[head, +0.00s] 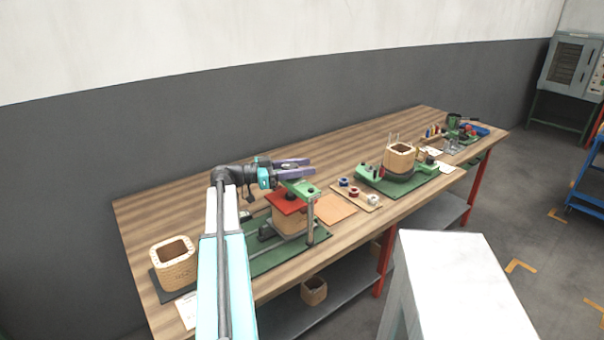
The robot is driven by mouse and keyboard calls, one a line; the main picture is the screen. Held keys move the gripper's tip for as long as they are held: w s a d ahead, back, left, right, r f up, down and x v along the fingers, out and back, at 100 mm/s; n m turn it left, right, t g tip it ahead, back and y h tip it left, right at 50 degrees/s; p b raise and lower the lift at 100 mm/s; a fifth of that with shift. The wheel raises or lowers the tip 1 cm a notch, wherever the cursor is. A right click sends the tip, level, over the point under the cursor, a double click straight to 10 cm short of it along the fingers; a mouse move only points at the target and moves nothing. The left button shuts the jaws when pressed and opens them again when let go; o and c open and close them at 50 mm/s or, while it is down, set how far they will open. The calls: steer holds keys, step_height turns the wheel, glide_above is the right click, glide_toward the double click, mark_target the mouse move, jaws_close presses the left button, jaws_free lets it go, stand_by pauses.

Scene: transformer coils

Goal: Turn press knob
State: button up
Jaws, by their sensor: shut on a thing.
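The press stands on a green base (258,262) on the workbench. It has a red plate (286,203) over a tan wooden coil block (291,222), a grey post (310,222) and a green top beam (301,188). My gripper (304,167) has purple fingers and reaches in from the left, just above the green top beam. Its fingers are shut on the press knob, which they and the gripper body mostly hide. The exact contact is too small to see.
A wooden coil (174,265) stands at the bench's near left end. A board with coloured spools (355,191) lies right of the press. Another coil (399,158) stands on a green fixture farther right. A white-topped stand (458,285) is in front of the bench (140,212).

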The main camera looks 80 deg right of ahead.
steer(key=shift+f+m+y+b, duration=0.1)
steer(key=shift+m+y+b, duration=0.45)
steer(key=shift+b, duration=0.35)
steer(key=shift+s+a+g+y, duration=0.1)
steer(key=shift+a+g+y, duration=0.1)
steer(key=shift+g+y, duration=0.15)
steer(key=o, duration=1.1)
steer(key=shift+c, duration=0.2)
steer(key=b+v, duration=0.3)
steer(key=v, duration=1)
steer(key=shift+w, duration=0.4)
steer(key=shift+a, duration=0.1)
